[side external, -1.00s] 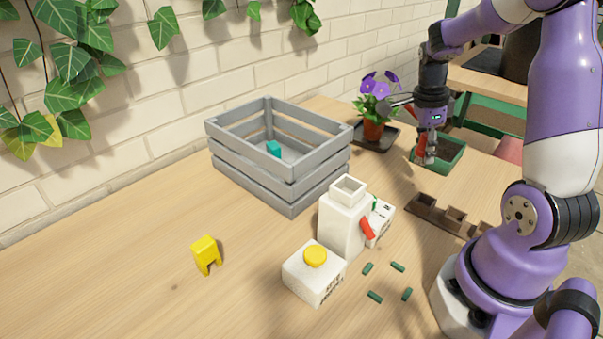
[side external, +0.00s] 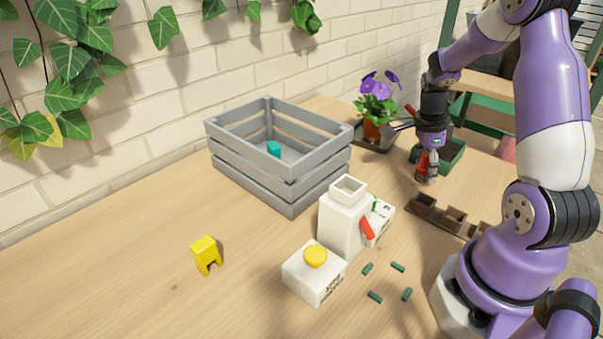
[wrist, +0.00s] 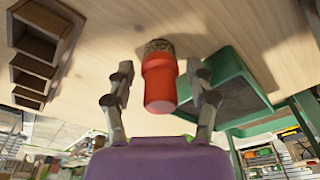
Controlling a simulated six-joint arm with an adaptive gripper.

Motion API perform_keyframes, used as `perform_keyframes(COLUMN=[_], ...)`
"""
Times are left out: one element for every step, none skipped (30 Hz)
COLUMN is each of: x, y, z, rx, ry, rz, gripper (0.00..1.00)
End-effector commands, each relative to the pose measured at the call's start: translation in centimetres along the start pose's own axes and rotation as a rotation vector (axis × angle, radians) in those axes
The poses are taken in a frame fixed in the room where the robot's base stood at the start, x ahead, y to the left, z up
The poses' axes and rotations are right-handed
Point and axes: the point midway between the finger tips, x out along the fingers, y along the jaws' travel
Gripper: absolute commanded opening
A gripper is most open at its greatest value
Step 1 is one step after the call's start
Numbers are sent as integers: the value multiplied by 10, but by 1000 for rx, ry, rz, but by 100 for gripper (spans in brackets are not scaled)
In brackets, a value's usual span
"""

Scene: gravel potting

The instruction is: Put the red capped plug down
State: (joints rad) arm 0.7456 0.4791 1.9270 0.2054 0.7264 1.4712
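The red capped plug (wrist: 160,85) has a cork-coloured lower end and is in the middle of the wrist view, between the fingers of my gripper (wrist: 160,90). A narrow gap shows on each side of the plug, so the fingers look open around it. Its cork end is toward the wooden table, with a shadow close beside it; I cannot tell for sure whether it touches the table. In the side view my gripper (side external: 427,170) points down, low over the table in front of the green tray (side external: 455,158), and partly hides the plug.
The green tray (wrist: 225,70) is close at the right in the wrist view. A brown slotted rack (side external: 440,216) lies nearer the arm base. A potted purple flower (side external: 375,105), a grey crate (side external: 285,180) and a white jug-like container (side external: 340,225) stand farther left.

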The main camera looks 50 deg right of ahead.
Motion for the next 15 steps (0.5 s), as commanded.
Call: perform_keyframes(x=[0, 0, 0, 0, 0, 0, 0, 0, -1, -2, -4, -7, -11, -16, -24], y=[0, 0, 0, 0, 0, 0, 0, 0, 0, 0, 0, -1, -1, -1, -1], z=[0, 0, 0, 0, 0, 0, 0, 0, 0, 0, 0, 0, 0, 0, 0], rx=[0, 0, 0, 0, 0, 0, 0, 0, 0, 0, 0, 0, -1, -1, -1], ry=[0, 0, 0, 0, 0, 0, 0, 0, 0, 0, 0, 0, 0, 0, -1], rz=[0, 0, 0, 0, 0, 0, 0, 0, 0, 0, -1, -3, -5, -5, -6], gripper=[70, 70, 70, 70, 70, 70, 70, 70, 70, 70, 70, 70, 70, 70, 70])
